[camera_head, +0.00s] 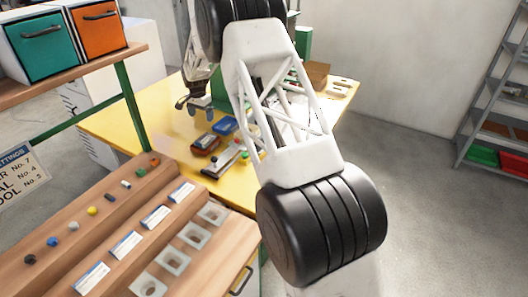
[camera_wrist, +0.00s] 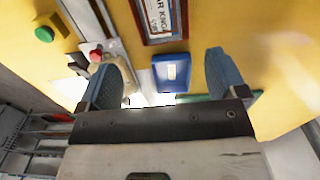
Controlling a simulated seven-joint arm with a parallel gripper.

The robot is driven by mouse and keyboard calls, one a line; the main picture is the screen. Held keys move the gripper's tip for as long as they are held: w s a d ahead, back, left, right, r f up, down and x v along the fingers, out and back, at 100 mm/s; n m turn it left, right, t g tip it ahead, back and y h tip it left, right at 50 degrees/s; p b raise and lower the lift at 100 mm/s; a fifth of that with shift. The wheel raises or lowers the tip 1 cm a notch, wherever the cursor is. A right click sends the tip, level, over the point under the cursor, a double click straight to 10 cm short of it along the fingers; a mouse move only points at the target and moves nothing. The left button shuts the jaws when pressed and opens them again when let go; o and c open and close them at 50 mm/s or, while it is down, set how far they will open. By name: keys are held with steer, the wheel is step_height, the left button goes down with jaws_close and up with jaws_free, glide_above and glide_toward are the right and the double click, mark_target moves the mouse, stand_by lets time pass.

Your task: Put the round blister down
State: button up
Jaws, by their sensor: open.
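My gripper (camera_head: 203,108) is over the yellow table (camera_head: 110,122) in the head view. In the wrist view its two blue fingers (camera_wrist: 168,80) stand wide apart, with nothing clearly held between them. I cannot pick out the round blister for certain in either view. A pale bright patch shows low between the fingers in the wrist view, but I cannot tell what it is. A blue box (camera_wrist: 172,72) with a white label lies beyond the fingers; it also shows on the table in the head view (camera_head: 225,125).
A red-brown framed tray (camera_head: 205,145) and a grey device (camera_head: 223,162) with coloured knobs lie near the blue box. A wooden rack (camera_head: 110,222) with cards, small knobs and several white square holders (camera_head: 172,261) stands in front. A cardboard box (camera_head: 317,75) is at the back.

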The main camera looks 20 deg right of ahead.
steer(key=s+d+r+n, duration=0.1)
steer(key=s+d+r, duration=0.3)
steer(key=s+r, duration=0.55)
steer(key=s+d+r+n+t, duration=0.15)
steer(key=s+d+r, duration=0.4)
steer(key=s, duration=0.75)
steer(key=s+d+r+n, duration=0.2)
steer(key=s+r, duration=0.8)
steer(key=s, duration=0.1)
steer(key=s+d+f+n, duration=0.1)
steer(key=s+d+n, duration=0.1)
steer(key=s, duration=1.6)
steer(key=s+d+f+n+t, duration=0.1)
steer(key=s+d+f, duration=0.1)
steer(key=s, duration=1.7)
steer(key=shift+d+n, duration=0.35)
steer(key=shift+d, duration=0.35)
